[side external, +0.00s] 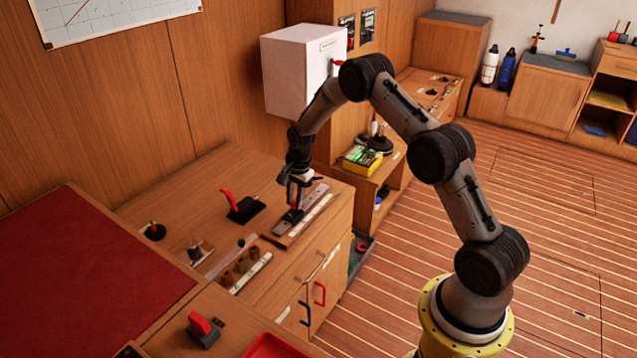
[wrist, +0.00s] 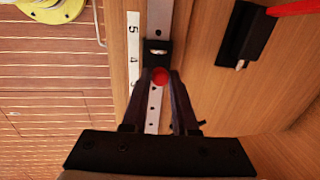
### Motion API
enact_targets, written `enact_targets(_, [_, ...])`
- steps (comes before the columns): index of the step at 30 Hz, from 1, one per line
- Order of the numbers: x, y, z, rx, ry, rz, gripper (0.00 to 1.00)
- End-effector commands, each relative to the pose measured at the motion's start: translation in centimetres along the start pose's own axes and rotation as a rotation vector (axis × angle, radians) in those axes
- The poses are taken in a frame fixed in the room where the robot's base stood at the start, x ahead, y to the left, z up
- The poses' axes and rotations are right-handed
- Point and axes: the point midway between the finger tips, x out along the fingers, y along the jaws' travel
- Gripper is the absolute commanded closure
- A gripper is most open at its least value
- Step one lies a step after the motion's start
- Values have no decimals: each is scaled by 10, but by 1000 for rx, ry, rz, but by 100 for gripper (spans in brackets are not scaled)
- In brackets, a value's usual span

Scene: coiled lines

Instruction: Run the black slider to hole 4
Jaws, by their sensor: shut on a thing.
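The black slider (wrist: 158,49) sits on a grey metal track (wrist: 157,18) on the wooden counter. Its red knob (wrist: 160,76) is between the two fingers of my gripper (wrist: 161,84), which is shut on it. A white number strip (wrist: 134,44) runs beside the track; 5 and 4 are readable, and the slider is about level with the 4. Exact alignment with the hole cannot be told. The lower numbers are partly hidden by my finger. In the side external view my gripper (side external: 295,200) is down at the track (side external: 317,192).
A black base with a red lever (side external: 240,207) stands left of the track; it shows at upper right in the wrist view (wrist: 245,32). A white box (side external: 297,70) hangs on the wall behind my forearm. Several small brown pieces (side external: 240,268) sit toward the counter front.

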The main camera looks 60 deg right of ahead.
Motion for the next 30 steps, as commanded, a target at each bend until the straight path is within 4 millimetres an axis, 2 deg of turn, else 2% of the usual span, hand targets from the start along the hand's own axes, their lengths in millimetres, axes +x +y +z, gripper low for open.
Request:
enact_targets(29, [11, 1, -1, 1, 1, -2, 100])
enact_targets(30, [11, 1, -1, 1, 1, -2, 68])
